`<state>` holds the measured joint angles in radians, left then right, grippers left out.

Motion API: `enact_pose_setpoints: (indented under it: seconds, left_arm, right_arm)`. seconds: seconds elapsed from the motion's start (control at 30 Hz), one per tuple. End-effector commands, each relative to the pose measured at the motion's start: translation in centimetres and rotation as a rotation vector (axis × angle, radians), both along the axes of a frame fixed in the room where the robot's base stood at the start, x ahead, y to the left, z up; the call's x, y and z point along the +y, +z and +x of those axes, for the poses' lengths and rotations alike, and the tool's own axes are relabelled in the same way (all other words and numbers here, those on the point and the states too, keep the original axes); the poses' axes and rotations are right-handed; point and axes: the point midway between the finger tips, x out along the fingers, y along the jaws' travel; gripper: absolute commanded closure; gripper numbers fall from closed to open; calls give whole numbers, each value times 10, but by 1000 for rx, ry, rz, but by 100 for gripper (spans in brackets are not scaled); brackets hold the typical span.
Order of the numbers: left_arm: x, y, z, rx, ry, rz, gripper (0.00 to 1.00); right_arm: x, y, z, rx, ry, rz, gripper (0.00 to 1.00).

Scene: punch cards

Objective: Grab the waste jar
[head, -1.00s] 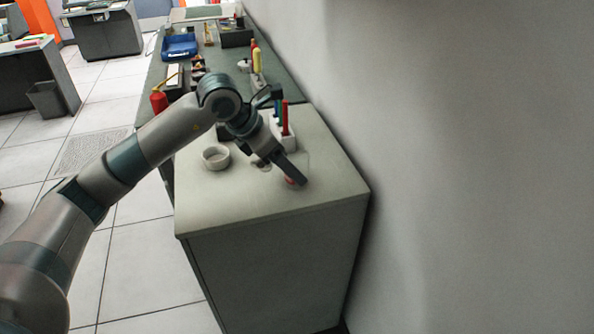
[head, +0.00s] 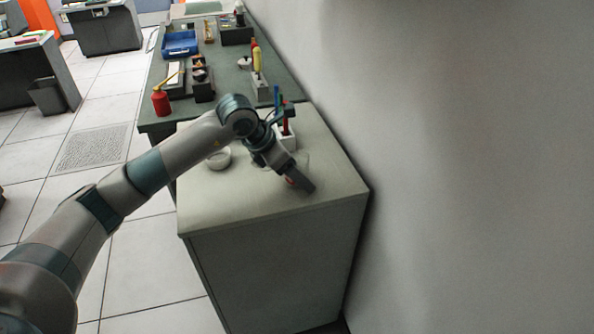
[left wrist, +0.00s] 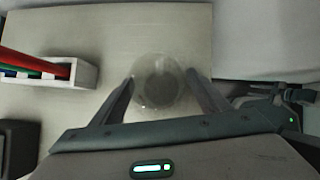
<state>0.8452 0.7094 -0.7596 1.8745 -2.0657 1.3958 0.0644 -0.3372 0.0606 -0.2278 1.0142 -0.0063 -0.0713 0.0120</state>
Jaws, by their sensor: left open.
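The waste jar looks like a clear, round, see-through vessel with a dark grey bottom in the left wrist view (left wrist: 158,85). It stands on the pale cabinet top (left wrist: 100,25). My left gripper (left wrist: 160,78) is open, with one finger on each side of the jar. I cannot tell whether either finger touches it. In the head view my left gripper (head: 301,184) is low over the front right of the cabinet top. There the jar is mostly hidden behind the gripper, with only a faint outline. My right gripper is not in view.
A white holder (head: 287,140) with red and blue sticks stands behind the gripper. A white round dish (head: 218,158) sits to the left. A wall (head: 450,180) runs along the right side. A green bench (head: 230,75) with a blue tray (head: 180,43) and a red can (head: 160,103) lies beyond.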

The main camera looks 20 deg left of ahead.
Motion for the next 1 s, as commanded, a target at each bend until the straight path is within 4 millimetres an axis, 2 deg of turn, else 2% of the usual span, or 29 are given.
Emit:
enact_pose_setpoints:
  seconds: [0.27, 0.3, 0.5, 0.83, 1.0]
  left_arm:
    - [0, 0, 0, 0, 0, 0, 31]
    - [0, 0, 0, 0, 0, 0, 33]
    - [0, 0, 0, 0, 0, 0, 79]
    - [0, 2, 0, -2, 1, -1, 79]
    - [0, 11, 1, -3, 1, -2, 79]
  right_arm:
    - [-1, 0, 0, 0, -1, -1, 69]
    - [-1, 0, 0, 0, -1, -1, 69]
    - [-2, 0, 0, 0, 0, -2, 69]
    - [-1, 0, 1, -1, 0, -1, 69]
    - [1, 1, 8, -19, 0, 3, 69]
